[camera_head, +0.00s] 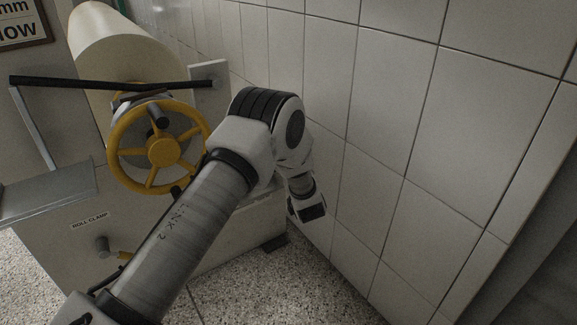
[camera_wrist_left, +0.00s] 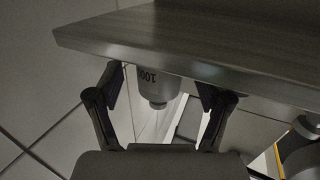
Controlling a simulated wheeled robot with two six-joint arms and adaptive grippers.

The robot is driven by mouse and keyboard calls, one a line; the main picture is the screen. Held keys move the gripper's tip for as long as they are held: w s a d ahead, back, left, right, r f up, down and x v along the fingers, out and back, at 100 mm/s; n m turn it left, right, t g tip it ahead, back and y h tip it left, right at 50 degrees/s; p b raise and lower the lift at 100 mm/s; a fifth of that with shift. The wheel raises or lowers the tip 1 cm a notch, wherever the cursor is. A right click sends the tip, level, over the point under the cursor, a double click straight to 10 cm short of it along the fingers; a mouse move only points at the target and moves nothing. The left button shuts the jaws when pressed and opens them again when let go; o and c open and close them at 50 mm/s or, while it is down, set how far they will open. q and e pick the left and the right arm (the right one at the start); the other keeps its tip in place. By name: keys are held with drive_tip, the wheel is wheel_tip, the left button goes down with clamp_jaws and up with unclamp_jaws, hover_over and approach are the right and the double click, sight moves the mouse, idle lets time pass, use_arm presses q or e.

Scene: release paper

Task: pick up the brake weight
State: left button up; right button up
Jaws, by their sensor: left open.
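A grey cylindrical weight (camera_wrist_left: 157,84) with dark digits, upside down in the picture, shows in the left wrist view. It lies under a long grey-brown edge, and its upper part in the picture is hidden there. My left gripper (camera_wrist_left: 160,86) is open, with one dark finger on each side of the weight. Gaps show between the fingers and the weight; I cannot tell how far ahead it is. In the head view my left arm reaches past the machine to the tiled wall, and the wrist end points down; the fingers and the weight are hidden there. My right gripper is not in view.
A yellow handwheel (camera_head: 163,152) and a cream paper roll (camera_head: 120,45) are left of my arm. A black bar (camera_head: 60,82) crosses above the wheel. The tiled wall (camera_head: 385,110) is close on the right. Speckled floor (camera_head: 290,290) lies clear below.

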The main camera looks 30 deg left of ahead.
use_arm(q)
drive_tip(key=shift+f+x, duration=0.25)
drive_tip(key=shift+x, duration=0.95)
drive_tip(key=shift+r, duration=0.1)
clamp_jaws()
drive_tip(key=shift+r, duration=0.1)
